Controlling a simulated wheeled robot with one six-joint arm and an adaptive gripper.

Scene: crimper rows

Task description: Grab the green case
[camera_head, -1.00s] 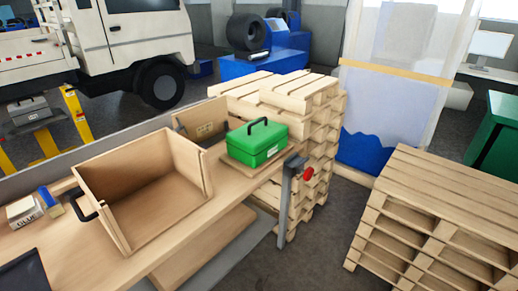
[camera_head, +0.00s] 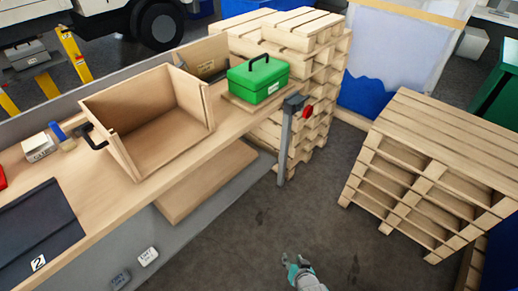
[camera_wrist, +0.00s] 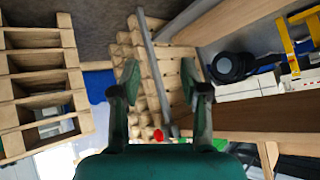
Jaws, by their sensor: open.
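The green case (camera_head: 258,80) has a black handle on top and a white label on its front. It sits upright on a thin wooden board at the far right end of the workbench in the head view. My gripper (camera_head: 296,264) shows at the bottom of the head view, over the floor, well apart from the case and nearer to me. In the wrist view my gripper (camera_wrist: 160,90) has its two dark fingers spread with nothing between them. I cannot make out the green case in the wrist view.
An open wooden box (camera_head: 150,113) stands on the workbench (camera_head: 110,208) left of the case. A grey post with a red knob (camera_head: 307,111) stands at the bench end. Pallet stacks stand behind the case (camera_head: 318,75) and at right (camera_head: 440,140). Floor between is clear.

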